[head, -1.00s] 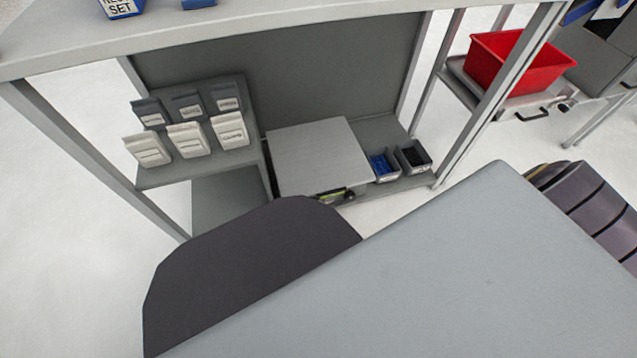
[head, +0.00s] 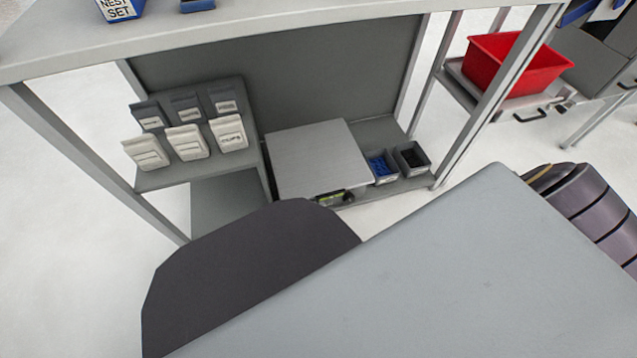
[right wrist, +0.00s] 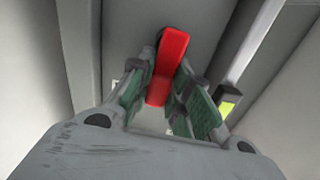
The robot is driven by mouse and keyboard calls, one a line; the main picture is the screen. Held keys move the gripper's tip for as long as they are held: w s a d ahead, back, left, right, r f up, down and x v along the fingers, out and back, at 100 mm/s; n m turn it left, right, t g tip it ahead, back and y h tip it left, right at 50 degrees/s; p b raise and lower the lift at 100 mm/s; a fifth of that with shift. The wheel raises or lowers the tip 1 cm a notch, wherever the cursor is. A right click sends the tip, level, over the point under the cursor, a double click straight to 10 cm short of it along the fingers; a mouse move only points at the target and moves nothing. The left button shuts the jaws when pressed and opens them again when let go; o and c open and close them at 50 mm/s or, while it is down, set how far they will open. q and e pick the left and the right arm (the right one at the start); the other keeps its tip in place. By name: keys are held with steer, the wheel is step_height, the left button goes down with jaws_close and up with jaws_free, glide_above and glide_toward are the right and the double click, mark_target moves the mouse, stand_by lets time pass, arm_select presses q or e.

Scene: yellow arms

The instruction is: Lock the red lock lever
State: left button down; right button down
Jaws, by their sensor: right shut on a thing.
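The red lock lever (right wrist: 170,62) shows in the right wrist view as a flat red bar running from the upper middle down between my fingers. My right gripper (right wrist: 160,82) has its green-padded fingers on either side of the lever and is shut on it. The lever's upper end meets a grey surface. In the head view the lever cannot be made out, and my right gripper is mostly hidden near the front edge of the grey box. My left gripper is in neither current view.
The grey flat-topped box (head: 315,158) sits on the lower shelf of a metal bench (head: 300,32). Small bins of blue (head: 381,168) and black (head: 411,157) parts stand right of it. Labelled holders (head: 187,141) stand left. A red bin (head: 515,65) is farther right.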

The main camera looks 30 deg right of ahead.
steer(key=c, duration=1.6)
jaws_free()
steer(key=shift+r+n, duration=0.15)
steer(key=shift+n, duration=0.45)
